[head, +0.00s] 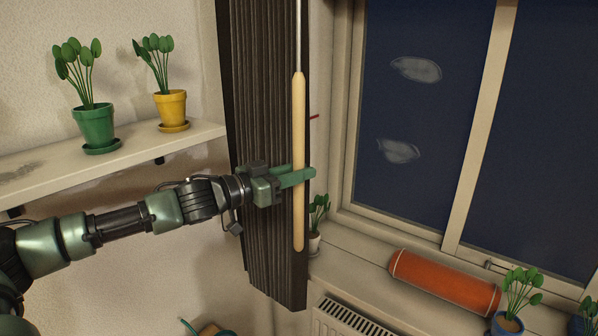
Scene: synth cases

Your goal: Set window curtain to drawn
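The dark brown curtain (262,110) hangs bunched in narrow folds at the left side of the window (430,130), leaving the glass uncovered. A pale wooden pull rod (299,120) hangs from a thin metal stem in front of the curtain's right edge. My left gripper (299,177) is at the rod's lower half, its green fingers lying across it. It looks shut on the rod, with one finger in front and the other partly hidden behind it. My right gripper is not in view.
A shelf (190,137) on the left holds a green pot (95,127) and a yellow pot (171,108) with plants. On the sill are an orange cylinder (445,283), a small white pot (314,243) and blue pots (507,324). A radiator (345,322) stands below.

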